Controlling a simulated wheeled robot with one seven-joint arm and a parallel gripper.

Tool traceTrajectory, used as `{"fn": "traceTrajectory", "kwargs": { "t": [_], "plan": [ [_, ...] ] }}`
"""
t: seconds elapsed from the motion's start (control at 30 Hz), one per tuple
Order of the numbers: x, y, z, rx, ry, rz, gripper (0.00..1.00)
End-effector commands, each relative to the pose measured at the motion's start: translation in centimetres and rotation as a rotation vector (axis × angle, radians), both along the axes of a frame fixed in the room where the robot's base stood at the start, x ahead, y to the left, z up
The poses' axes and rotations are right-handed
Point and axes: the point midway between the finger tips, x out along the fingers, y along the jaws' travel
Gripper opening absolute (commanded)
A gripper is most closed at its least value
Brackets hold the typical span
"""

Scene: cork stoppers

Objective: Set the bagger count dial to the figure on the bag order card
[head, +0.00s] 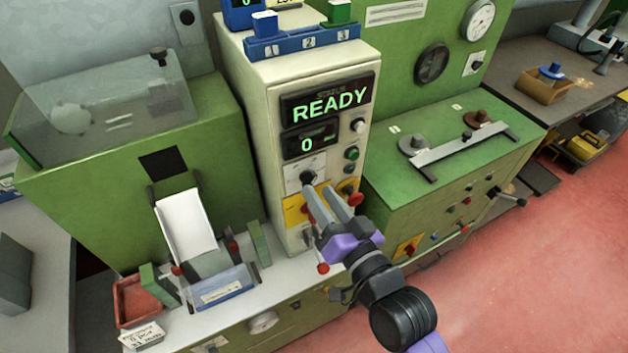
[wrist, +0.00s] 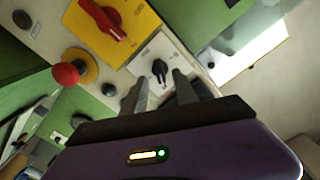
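The bagger's cream column (head: 262,110) carries a display reading READY (head: 330,103) and a smaller display (head: 310,142) reading 0. Below them a black dial (head: 308,177) sits on a white plate; it also shows in the wrist view (wrist: 160,69). My gripper (head: 320,189) is open in front of the panel. In the wrist view its fingers (wrist: 158,82) are apart and empty, with the dial between or just beyond their tips; contact cannot be told. The dial's marks are too small to read. I cannot tell which card is the bag order card.
A yellow plate with a red rotary switch (wrist: 104,20) is beside the dial plate. A red mushroom button (wrist: 67,73) and a green button (head: 352,154) are close by. A small white card (head: 142,336) lies at lower left. A chute (head: 186,222) stands left; open red floor is at right.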

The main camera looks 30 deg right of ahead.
Motion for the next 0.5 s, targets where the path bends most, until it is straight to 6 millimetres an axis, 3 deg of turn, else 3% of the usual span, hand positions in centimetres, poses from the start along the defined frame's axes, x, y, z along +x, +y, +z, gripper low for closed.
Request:
{"fn": "traceTrajectory", "kwargs": {
  "t": [0.2,0.5],
  "plan": [
    [2.7,0.0,0.2,-0.001,0.000,-0.001,0.35],
    [3.6,0.0,0.0,-0.002,0.001,-0.001,0.35]
  ]
}}
